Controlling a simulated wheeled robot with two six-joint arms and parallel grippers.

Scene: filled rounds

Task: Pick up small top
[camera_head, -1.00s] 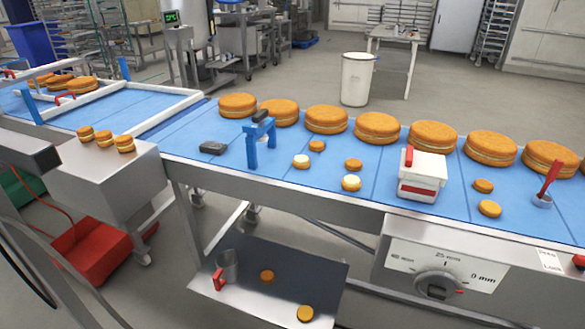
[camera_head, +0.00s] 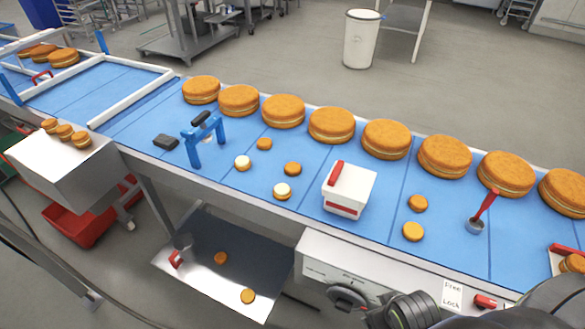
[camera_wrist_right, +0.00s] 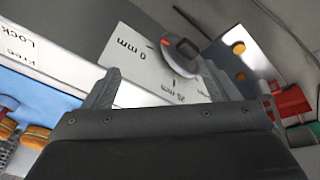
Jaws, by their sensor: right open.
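Two small rounds show pale cream on top, one at left (camera_head: 242,162) and one nearer the front (camera_head: 282,190). I cannot tell for sure which plain round is the small top. My right gripper (camera_wrist_right: 156,82) is open and empty, beside the conveyor's front panel, away from the rounds. My left gripper is out of view.
Large filled rounds (camera_head: 332,125) line the belt's back edge. A lower metal shelf (camera_head: 225,290) holds two rounds.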

